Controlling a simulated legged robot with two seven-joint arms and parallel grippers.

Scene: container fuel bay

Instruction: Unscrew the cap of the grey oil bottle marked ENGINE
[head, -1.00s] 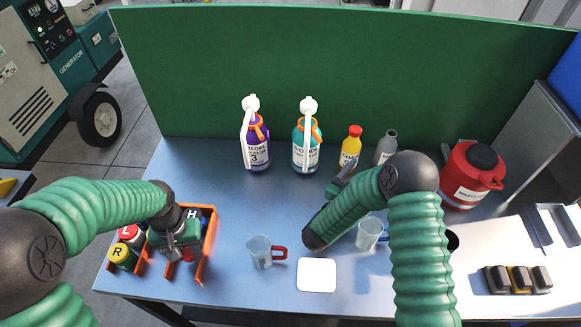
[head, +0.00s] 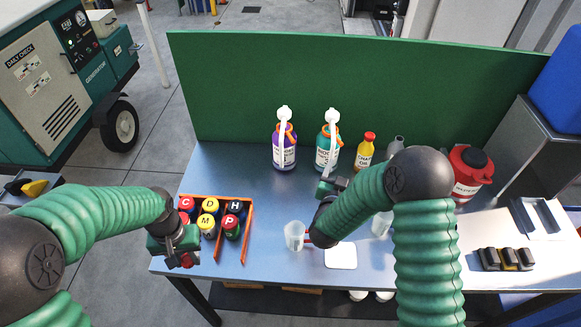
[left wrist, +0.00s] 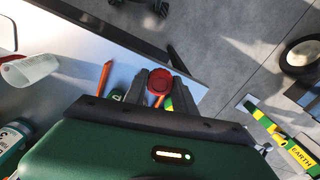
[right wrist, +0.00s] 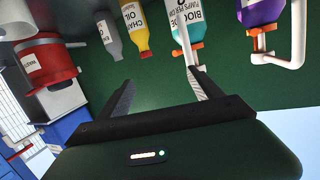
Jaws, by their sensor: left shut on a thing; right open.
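The grey bottle (head: 396,147) stands at the back of the table, right of the yellow bottle. My right arm hides most of it in the head view. In the right wrist view the grey bottle (right wrist: 110,36) is at the upper left, with its grey top pointing down the picture. My right gripper (head: 330,188) is open and empty, apart from the bottle. It also shows in the right wrist view (right wrist: 160,84). My left gripper (head: 183,246) is at the table's front left, shut on a red round thing (left wrist: 160,81), partly hidden by the fingers.
An orange-edged tray (head: 250,222) holds several lettered cans. Purple (head: 284,157) and teal (head: 325,158) pump bottles and a yellow bottle (head: 365,152) stand along the green back panel. A red waste can (head: 468,182) is right.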

